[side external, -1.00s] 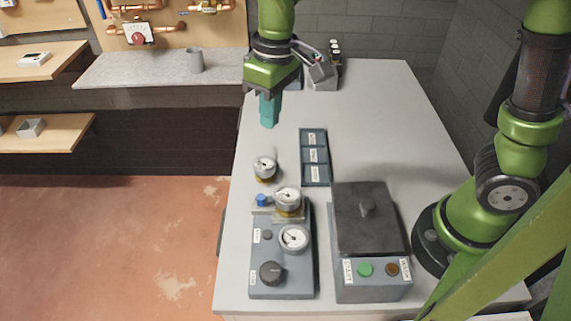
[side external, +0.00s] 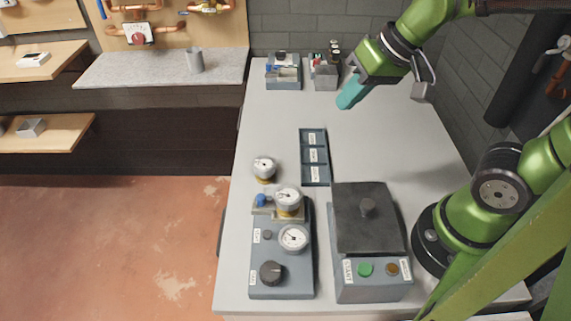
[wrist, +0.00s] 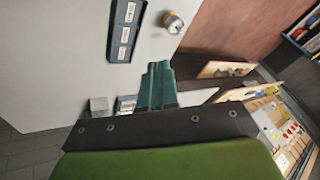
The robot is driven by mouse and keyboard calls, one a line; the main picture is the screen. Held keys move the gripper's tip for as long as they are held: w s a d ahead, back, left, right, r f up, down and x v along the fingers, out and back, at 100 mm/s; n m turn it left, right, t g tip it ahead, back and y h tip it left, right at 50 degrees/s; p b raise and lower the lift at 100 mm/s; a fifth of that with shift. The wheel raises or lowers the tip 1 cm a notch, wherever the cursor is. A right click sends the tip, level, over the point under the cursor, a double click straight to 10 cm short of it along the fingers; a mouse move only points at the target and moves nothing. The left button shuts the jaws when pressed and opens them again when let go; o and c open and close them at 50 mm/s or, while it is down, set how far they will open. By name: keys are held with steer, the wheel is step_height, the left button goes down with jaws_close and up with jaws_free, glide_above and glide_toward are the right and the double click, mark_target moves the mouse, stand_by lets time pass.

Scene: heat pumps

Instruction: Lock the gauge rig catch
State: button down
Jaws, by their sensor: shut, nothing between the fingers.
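The gauge rig (side external: 282,262) is a blue-grey box at the front left of the table, with a dial gauge and a black knob on top. At its back edge, a gauge (side external: 288,199) sits in a beige fixture (side external: 263,210) beside a small blue piece (side external: 261,200). I cannot tell which part is the catch or how it is set. My gripper (side external: 343,103) has teal fingers, is shut and empty, and hangs above the back right of the table, far from the rig. Its fingers also show in the wrist view (wrist: 158,66), where the rig is out of sight.
A loose gauge (side external: 264,167) stands behind the rig, and it shows in the wrist view (wrist: 173,22). A labelled three-compartment tray (side external: 325,182) lies right of it. A lidded box (side external: 371,284) with buttons stands right of the rig. Bins (side external: 284,83) stand at the back. The table's middle right is clear.

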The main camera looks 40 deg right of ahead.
steer(key=w+a+f+n+g+h, duration=0.2)
steer(key=w+a+f+g, duration=0.2)
steer(key=w+a, duration=0.4)
steer(key=w+a+f+n+g+h, duration=0.1)
steer(key=w+a+f+n+g, duration=0.3)
steer(key=w+a, duration=0.45)
steer(key=m+g, duration=0.1)
steer(key=g, duration=0.1)
glide_toward(266, 201)
steer(key=w+f, duration=0.1)
steer(key=w+a+f, duration=0.1)
steer(key=f, duration=0.2)
steer(key=shift+w+a, duration=0.3)
steer(key=shift+w, duration=0.1)
steer(key=shift+s+d+r, duration=0.1)
steer(key=shift+s+d, duration=0.05)
steer(key=shift+s, duration=0.75)
steer(key=shift+s+d, duration=0.15)
steer(key=shift+s, duration=0.8)
